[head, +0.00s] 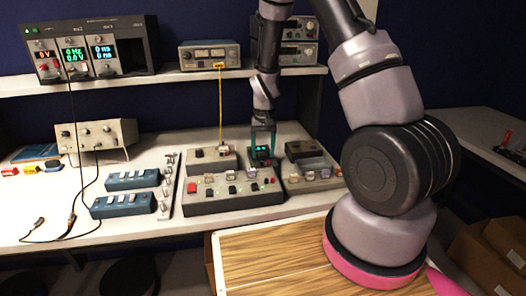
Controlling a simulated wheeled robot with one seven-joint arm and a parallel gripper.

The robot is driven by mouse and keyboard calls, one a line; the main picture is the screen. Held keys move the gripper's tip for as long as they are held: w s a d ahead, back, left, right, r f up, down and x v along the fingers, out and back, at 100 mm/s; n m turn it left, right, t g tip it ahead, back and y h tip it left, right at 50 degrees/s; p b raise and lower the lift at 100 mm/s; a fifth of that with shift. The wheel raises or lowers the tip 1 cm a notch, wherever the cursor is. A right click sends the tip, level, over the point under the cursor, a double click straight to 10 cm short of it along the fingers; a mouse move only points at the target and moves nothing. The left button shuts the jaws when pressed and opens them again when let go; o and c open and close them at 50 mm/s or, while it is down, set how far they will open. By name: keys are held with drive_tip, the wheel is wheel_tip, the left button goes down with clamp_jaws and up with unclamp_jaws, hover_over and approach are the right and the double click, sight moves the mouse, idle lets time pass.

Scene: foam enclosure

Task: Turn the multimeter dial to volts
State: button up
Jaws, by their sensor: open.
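A small dark device with a lit teal display (262,153), which looks like the multimeter, sits at the back of the grey control panel on the bench. Its dial is too small to make out. My gripper (263,146) points straight down over this device with its two teal fingers apart. The fingertips are at or just above the device; I cannot tell whether they touch it. Nothing shows between the fingers except the device behind and below them.
A grey button panel (232,200) and small boxes crowd around the device. Blue switch boxes (125,205) lie to the left. A yellow cable (220,105) hangs from a shelf instrument (210,55). The shelf (160,79) runs behind my arm.

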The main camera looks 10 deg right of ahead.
sight(264, 153)
wheel_tip(264, 153, up, 11)
drive_tip(key=shift+d+f, duration=0.15)
idle(0.4)
